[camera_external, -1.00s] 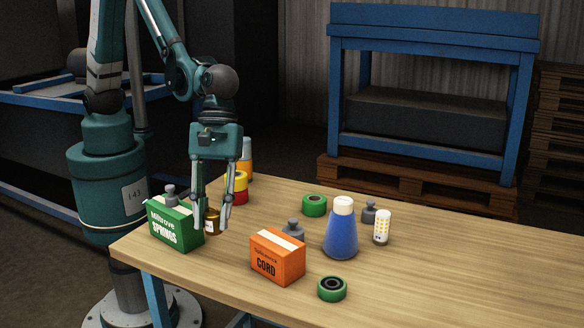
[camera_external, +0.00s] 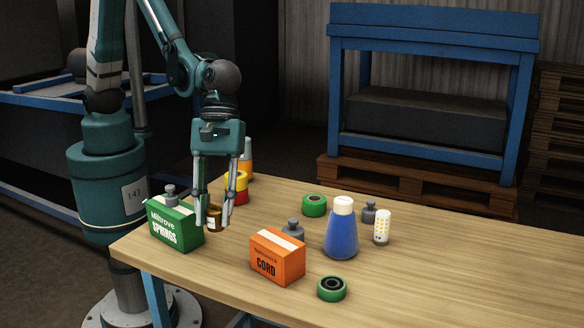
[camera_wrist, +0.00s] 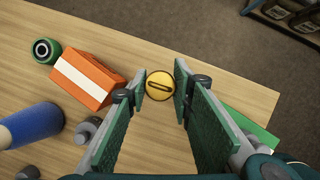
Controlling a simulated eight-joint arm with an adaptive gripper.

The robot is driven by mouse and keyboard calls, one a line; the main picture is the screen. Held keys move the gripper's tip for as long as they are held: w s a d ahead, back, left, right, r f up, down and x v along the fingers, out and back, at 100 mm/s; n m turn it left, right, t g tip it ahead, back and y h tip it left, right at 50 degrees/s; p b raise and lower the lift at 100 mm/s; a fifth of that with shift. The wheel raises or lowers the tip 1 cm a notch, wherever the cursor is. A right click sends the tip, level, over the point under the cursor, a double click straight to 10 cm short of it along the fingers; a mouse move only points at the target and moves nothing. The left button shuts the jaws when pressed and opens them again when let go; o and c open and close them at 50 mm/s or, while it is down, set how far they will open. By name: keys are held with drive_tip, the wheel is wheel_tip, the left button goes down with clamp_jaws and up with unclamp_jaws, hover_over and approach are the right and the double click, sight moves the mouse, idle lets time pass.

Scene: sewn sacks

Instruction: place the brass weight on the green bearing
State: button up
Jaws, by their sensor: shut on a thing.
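The brass weight (camera_external: 214,222) is a short golden-brown cylinder beside the green box, low at the table. My gripper (camera_external: 213,222) points down and is shut on it, with one finger on each side. In the wrist view the round yellow top of the brass weight (camera_wrist: 160,86) shows between the fingertips (camera_wrist: 160,88). The green bearing (camera_external: 332,289), a green ring with a dark centre, lies flat near the front table edge, right of the orange box. The bearing also shows at upper left in the wrist view (camera_wrist: 46,51). Its top is bare.
The green springs box (camera_external: 177,228) stands close left of my gripper, the orange cord box (camera_external: 277,258) to the right. Grey weights, a blue flask (camera_external: 341,232), a white perforated cylinder (camera_external: 382,228) and a green tape-like ring (camera_external: 314,205) stand farther right. The right table is clear.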

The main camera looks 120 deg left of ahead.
drive_tip(key=w+a+r+p, duration=0.1)
drive_tip(key=w, duration=1.2)
drive_tip(key=w+a+r+p, duration=0.1)
drive_tip(key=w+r, duration=0.1)
drive_tip(key=w, duration=1.2)
drive_tip(key=shift+w, duration=0.2)
hover_over(332, 289)
drive_tip(key=a, duration=0.2)
drive_tip(key=shift+s+d+f, duration=0.1)
drive_tip(key=shift+s+f, duration=0.05)
drive_tip(key=shift+f, duration=1.4)
drive_tip(key=shift+s+d+f, duration=0.1)
drive_tip(key=shift+s+f, duration=0.05)
drive_tip(key=shift+f, duration=1.4)
drive_tip(key=shift+f+b, duration=0.5)
drive_tip(key=shift+f, duration=1.4)
drive_tip(key=shift+f, duration=0.15)
drive_tip(key=o, duration=1.2)
drive_tip(key=shift+a, duration=0.1)
drive_tip(key=p+v, duration=0.1)
drive_tip(key=v, duration=1.1)
